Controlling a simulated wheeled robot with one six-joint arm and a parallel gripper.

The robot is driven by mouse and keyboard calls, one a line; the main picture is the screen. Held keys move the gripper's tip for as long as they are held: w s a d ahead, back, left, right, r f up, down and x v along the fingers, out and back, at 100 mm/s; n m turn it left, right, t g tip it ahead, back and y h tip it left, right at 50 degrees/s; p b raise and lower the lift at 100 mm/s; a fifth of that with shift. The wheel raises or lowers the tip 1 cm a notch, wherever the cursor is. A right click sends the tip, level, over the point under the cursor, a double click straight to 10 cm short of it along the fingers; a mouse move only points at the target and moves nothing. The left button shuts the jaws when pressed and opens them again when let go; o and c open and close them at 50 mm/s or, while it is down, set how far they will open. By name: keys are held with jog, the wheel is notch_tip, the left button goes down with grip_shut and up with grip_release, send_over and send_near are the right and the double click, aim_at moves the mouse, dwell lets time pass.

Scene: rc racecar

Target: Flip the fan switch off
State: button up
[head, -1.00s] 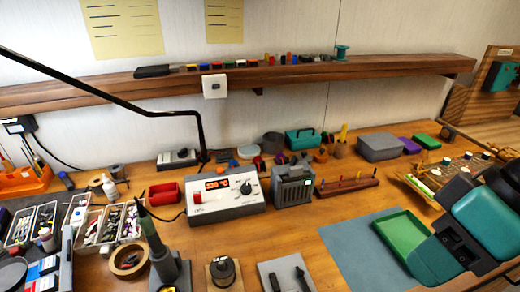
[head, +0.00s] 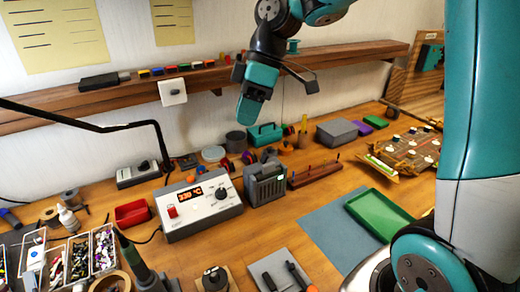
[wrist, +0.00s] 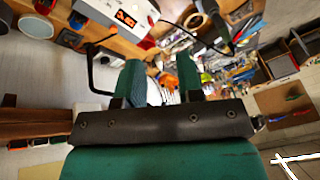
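A white square switch plate (head: 172,91) with a small dark rocker is fixed to the front of the wooden shelf; no label on it can be read. A grey ribbed box (head: 266,187) with a handle and a small green light stands on the bench, possibly the fan. My gripper (head: 248,108) is raised in front of the shelf, right of the plate and apart from it. In the wrist view my two teal fingers (wrist: 160,78) are spread with nothing held between them. I cannot make out the plate in the wrist view.
A soldering station (head: 198,204) with a lit red display stands left of the grey box. A thin black lamp arm (head: 90,124) reaches across at the left. Small coloured parts line the shelf (head: 330,63). A green tray (head: 378,215) lies at the right.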

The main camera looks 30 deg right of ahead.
jog(key=w+d+f+n, duration=0.2)
jog(key=w+d+n, duration=0.1)
jog(key=w+d, duration=0.6)
jog(key=n, duration=0.2)
send_near(265, 154)
jog(key=p+x, duration=0.4)
jog(key=x, duration=0.5)
jog(key=shift+f, duration=0.25)
jog(key=shift+c, duration=0.2)
grip_shut()
